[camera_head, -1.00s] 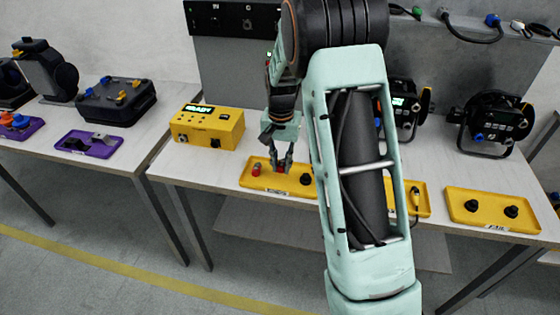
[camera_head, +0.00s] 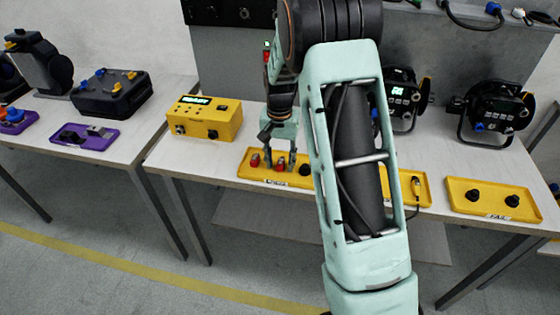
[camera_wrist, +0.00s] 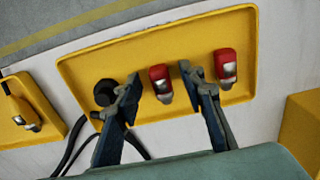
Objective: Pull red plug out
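A yellow tray (camera_head: 262,180) on the table holds two red plugs and a black one. The middle red plug (camera_head: 281,166) stands beneath my gripper (camera_head: 280,162). In the wrist view this red plug (camera_wrist: 161,84) shows between my gripper's (camera_wrist: 160,76) two spread fingers, with gaps on both sides. I cannot tell how far the fingertips reach down beside it. The other red plug (camera_head: 254,160) is outside the fingers, at the right in the wrist view (camera_wrist: 225,66). The black plug (camera_wrist: 105,92) is partly hidden by the other finger.
A yellow box with a lit display (camera_head: 205,118) stands behind and left of the tray. A FAIL tray (camera_head: 470,206) with two black plugs lies at right. Black par cans (camera_head: 497,118) stand behind. My arm hides part of the table.

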